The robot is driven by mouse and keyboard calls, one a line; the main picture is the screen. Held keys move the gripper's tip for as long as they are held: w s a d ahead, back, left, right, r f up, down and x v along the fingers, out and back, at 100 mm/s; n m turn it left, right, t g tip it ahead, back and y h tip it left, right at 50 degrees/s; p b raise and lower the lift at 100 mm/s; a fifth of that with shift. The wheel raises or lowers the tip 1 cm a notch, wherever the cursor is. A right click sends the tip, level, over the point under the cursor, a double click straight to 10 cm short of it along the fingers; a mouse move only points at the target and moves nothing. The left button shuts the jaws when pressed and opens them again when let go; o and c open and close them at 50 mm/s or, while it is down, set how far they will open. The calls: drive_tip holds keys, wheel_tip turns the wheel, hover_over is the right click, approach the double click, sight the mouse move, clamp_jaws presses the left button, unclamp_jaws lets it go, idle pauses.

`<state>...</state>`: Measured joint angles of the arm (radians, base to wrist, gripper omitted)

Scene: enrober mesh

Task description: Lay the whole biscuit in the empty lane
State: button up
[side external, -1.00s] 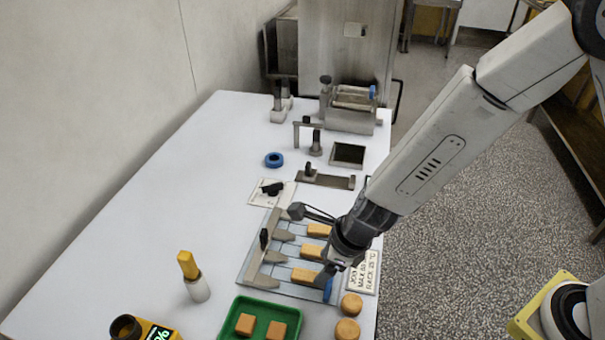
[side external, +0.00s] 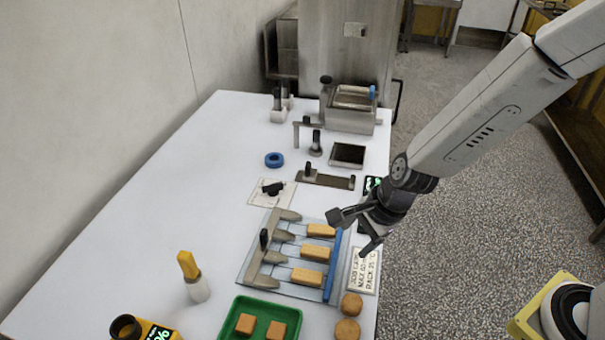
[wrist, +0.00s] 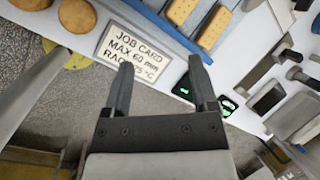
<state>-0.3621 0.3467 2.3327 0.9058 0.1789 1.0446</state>
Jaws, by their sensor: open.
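A clear plate rack (side external: 247,268) with grey pointed dividers and a blue strip (side external: 333,266) along its right edge lies on the white table. Three oblong tan biscuits lie in its lanes: the far one (side external: 321,230), the middle one (side external: 315,252) and the near one (side external: 307,277). All three look whole and flat. No lane between the dividers looks empty. My gripper (wrist: 160,82) is open and empty in the wrist view. In the side view my gripper (side external: 371,241) hangs right of the rack, above the job card's far end, apart from the biscuits.
The job card (side external: 364,271) lies right of the rack, with two round biscuits (side external: 349,315) in front. A green tray (side external: 232,326) holds two squarish pieces. A yellow-topped bottle (side external: 193,277) stands at left. A blue ring (side external: 274,160) and metal fixtures stand farther back.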

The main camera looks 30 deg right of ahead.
drive_tip(key=s+d+r+n+h, duration=0.1)
drive_tip(key=s+d+r+n, duration=0.1)
drive_tip(key=d+n, duration=0.5)
drive_tip(key=s+d+r+n+h, duration=0.2)
drive_tip(key=s+d+n, duration=0.2)
drive_tip(key=d+n, duration=0.4)
drive_tip(key=n, duration=0.2)
drive_tip(key=shift+d+r+n+g, duration=0.2)
drive_tip(key=shift+d+n+g, duration=0.1)
drive_tip(key=shift+n, duration=0.1)
